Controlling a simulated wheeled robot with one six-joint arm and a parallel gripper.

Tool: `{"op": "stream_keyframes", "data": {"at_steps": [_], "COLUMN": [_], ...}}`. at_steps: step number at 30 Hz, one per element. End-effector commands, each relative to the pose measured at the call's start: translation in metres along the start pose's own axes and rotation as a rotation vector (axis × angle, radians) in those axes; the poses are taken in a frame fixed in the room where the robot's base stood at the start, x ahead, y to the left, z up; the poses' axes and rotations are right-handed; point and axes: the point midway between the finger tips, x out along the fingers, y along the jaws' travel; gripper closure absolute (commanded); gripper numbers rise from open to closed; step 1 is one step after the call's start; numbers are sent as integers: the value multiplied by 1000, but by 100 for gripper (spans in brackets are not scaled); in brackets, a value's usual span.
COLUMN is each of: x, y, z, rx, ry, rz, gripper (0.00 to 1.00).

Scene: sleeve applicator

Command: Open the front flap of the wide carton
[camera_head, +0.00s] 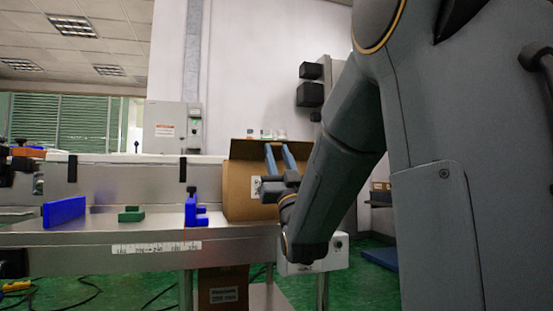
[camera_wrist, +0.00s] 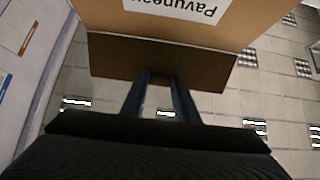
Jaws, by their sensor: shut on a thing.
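The wide carton (camera_head: 238,190) is a brown box on the metal bench, partly hidden by my arm. In the wrist view its printed front face (camera_wrist: 230,32) shows upside down. The dark brown front flap (camera_wrist: 115,57) joins the face's top edge and reaches away from it, at an angle I cannot tell exactly. My gripper (camera_head: 276,146) is at the top front of the carton, its two blue-grey fingers pointing up. In the wrist view my gripper (camera_wrist: 162,75) is shut on the flap near its outer edge; the exact contact is hard to see.
Blue blocks (camera_head: 65,212) and a green block (camera_head: 131,214) stand on the bench (camera_head: 110,240) left of the carton. Small bottles (camera_head: 267,134) show behind it. A white box (camera_head: 318,257) is below my wrist. Another carton (camera_head: 222,290) sits under the bench.

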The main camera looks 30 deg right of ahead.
Motion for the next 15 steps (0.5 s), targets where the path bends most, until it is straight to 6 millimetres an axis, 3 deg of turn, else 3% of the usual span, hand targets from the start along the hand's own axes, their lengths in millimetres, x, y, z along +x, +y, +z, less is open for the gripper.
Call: {"op": "stream_keyframes", "data": {"at_steps": [9,10,12,15], "x": [0,0,0,0], "y": [0,0,0,0], "z": [0,0,0,0], "rx": [0,0,0,0], "ry": [0,0,0,0], "rz": [1,1,1,1], "gripper": [100,68,56,53]}}
